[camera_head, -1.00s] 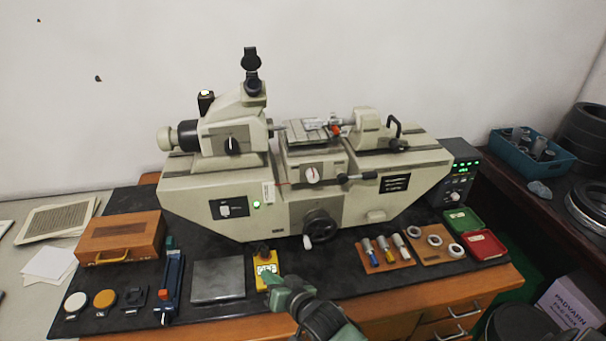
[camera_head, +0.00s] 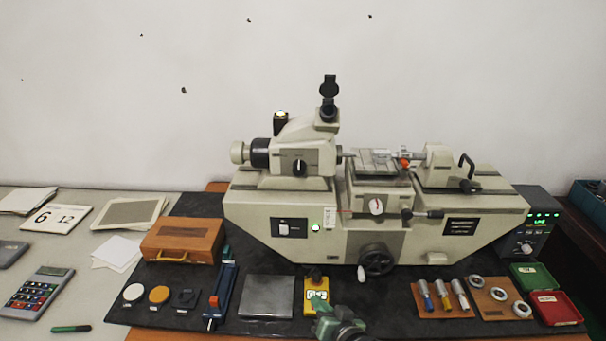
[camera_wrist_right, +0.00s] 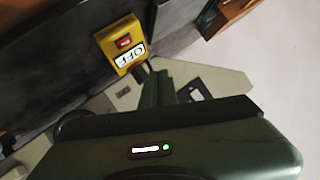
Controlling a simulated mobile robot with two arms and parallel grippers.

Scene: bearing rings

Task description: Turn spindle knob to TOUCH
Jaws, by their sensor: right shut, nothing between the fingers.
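The bench machine (camera_head: 380,225) stands at the back of the black mat. A black knob with a white pointer mark (camera_head: 300,167) is on its left headstock. A pale dial knob with a red pointer (camera_head: 376,206) sits at the machine's middle. I cannot read a TOUCH label or tell for sure which is the spindle knob. My right gripper (camera_head: 325,322) is shut and empty, low at the front beside the yellow switch box, well short of both knobs. Its closed fingers also show in the right wrist view (camera_wrist_right: 165,88). My left gripper is not in view.
The yellow box (camera_head: 311,306) has a red switch and an OFF label in the wrist view (camera_wrist_right: 120,45). A grey plate (camera_head: 268,297) and blue tool (camera_head: 222,290) lie left of it. A handwheel (camera_head: 376,259) projects from the machine's front. Ring and pin boards lie right.

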